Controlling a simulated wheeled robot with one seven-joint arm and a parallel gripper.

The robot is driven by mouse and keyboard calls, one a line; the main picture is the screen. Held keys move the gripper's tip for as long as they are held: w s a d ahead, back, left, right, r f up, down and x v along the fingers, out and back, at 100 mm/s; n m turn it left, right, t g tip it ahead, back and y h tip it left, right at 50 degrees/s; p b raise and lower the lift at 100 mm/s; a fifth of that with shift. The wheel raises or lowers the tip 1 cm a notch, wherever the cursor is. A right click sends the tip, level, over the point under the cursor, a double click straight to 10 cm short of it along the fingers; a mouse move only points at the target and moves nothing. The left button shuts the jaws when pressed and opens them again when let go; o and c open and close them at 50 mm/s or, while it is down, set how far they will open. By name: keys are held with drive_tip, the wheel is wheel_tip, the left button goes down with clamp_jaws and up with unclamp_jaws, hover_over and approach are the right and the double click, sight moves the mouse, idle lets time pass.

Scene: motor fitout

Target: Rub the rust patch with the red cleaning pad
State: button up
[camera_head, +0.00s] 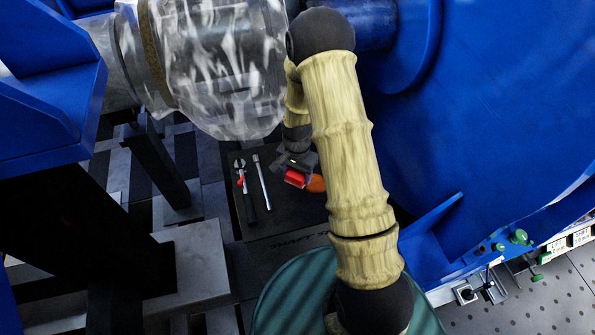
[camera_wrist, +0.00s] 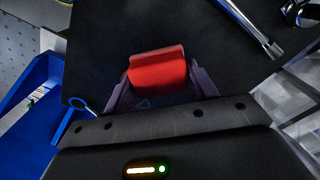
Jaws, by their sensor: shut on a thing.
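My gripper (camera_head: 297,162) points down over a dark board, partly behind my own arm in the head view. It is shut on the red cleaning pad (camera_head: 295,178). In the wrist view the pad (camera_wrist: 157,70) sits between the two fingers (camera_wrist: 157,90), its red face clear beyond them. An orange-brown patch (camera_head: 316,184), which looks like the rust patch, shows just right of the pad in the head view, partly hidden by my arm. I cannot tell whether pad and patch touch. The patch does not show in the wrist view.
A clear-wrapped shaft (camera_head: 225,60) hangs above. Large blue housings (camera_head: 490,100) stand on the right, and a blue frame (camera_head: 40,110) on the left.

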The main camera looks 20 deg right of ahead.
drive_tip(key=shift+f+b, duration=0.85)
drive_tip(key=shift+f, duration=0.65)
drive_tip(key=shift+f+b, duration=0.65)
drive_tip(key=shift+f, duration=0.35)
drive_tip(key=shift+d+r+p, duration=0.15)
drive_tip(key=shift+d+p, duration=0.2)
drive_tip(key=shift+d, duration=1.4)
drive_tip(key=shift+d, duration=0.1)
drive_tip(key=shift+d, duration=1.7)
drive_tip(key=shift+f, duration=0.2)
drive_tip(key=shift+d, duration=0.1)
